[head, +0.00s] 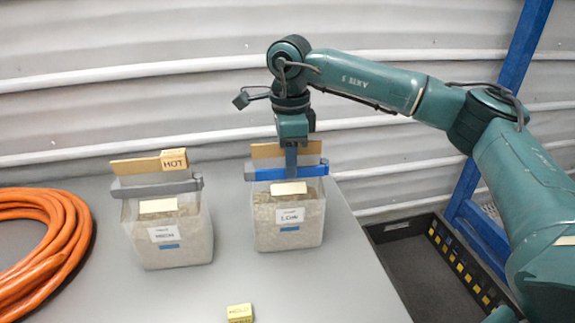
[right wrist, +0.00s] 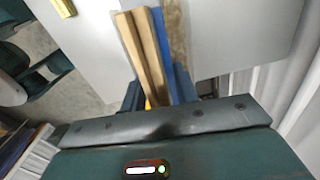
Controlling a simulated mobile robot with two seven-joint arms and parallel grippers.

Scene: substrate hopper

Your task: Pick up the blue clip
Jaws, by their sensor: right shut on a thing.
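The blue clip (head: 308,172) lies across the top of the right-hand clear bag (head: 290,235), which is filled with pale grains. My right gripper (head: 291,165) comes down from above and is shut on the clip near its middle. In the right wrist view, the blue clip (right wrist: 183,82) runs between the fingers (right wrist: 168,98) beside wooden strips (right wrist: 147,50). The exact finger contact is partly hidden. The clip is still at the bag's top. My left gripper is not in view.
A second bag (head: 172,240) with a grey clip (head: 155,189) and a wooden board marked HOT stands to the left. An orange hose (head: 40,250) coils at the far left. A small yellow block (head: 239,313) lies at the front. A black crate (head: 400,225) stands right of the table.

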